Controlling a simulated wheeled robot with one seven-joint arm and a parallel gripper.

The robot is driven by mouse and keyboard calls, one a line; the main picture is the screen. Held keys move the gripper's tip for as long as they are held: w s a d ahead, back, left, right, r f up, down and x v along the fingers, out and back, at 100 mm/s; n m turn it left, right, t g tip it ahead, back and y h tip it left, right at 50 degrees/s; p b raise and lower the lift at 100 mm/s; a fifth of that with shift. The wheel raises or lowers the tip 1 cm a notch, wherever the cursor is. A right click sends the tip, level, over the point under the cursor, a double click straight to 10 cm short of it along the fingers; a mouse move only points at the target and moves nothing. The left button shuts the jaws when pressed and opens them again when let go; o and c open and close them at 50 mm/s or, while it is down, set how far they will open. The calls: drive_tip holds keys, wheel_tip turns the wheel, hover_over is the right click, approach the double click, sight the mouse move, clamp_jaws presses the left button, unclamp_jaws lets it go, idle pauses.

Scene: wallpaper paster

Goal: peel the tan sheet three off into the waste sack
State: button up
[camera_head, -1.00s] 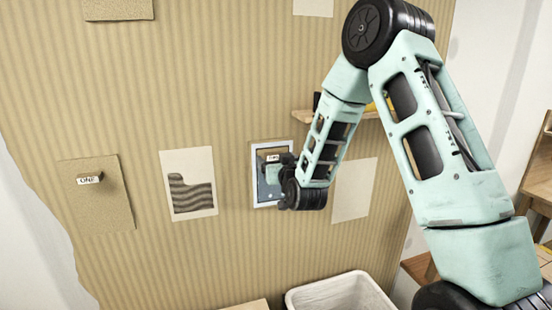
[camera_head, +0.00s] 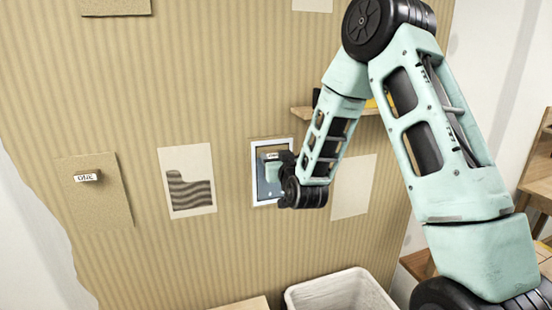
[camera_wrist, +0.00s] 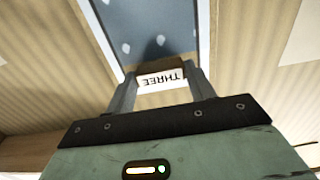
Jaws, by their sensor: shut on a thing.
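My gripper (camera_wrist: 160,95) is shut on a brown tab (camera_wrist: 160,72) with a white label reading THREE, upside down in the wrist view. The tab also shows in the head view (camera_head: 271,155), in front of a white-bordered blue-grey spotted panel (camera_head: 262,185) on the wall. The panel fills the top of the wrist view (camera_wrist: 150,25). I cannot make out a tan sheet spread behind the tab. A white open-topped container (camera_head: 300,296), perhaps the waste sack, stands low in front of the wall.
A tan sheet (camera_head: 105,210) with a tab marked ONE is on the wall at left. A pale sheet with a dark wavy patch (camera_head: 187,165) and a plain pale sheet (camera_head: 352,190) flank the panel. A small shelf (camera_head: 302,112) juts out above right.

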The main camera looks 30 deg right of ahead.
drive_tip(key=shift+b+v, duration=0.35)
drive_tip(key=shift+v, duration=0.7)
drive_tip(key=shift+s+a, duration=0.15)
drive_tip(key=shift+s, duration=0.5)
drive_tip(key=shift+s+a+b, duration=0.1)
drive_tip(key=shift+s+b, duration=0.2)
drive_tip(key=shift+b, duration=0.05)
drive_tip(key=shift+s, duration=0.1)
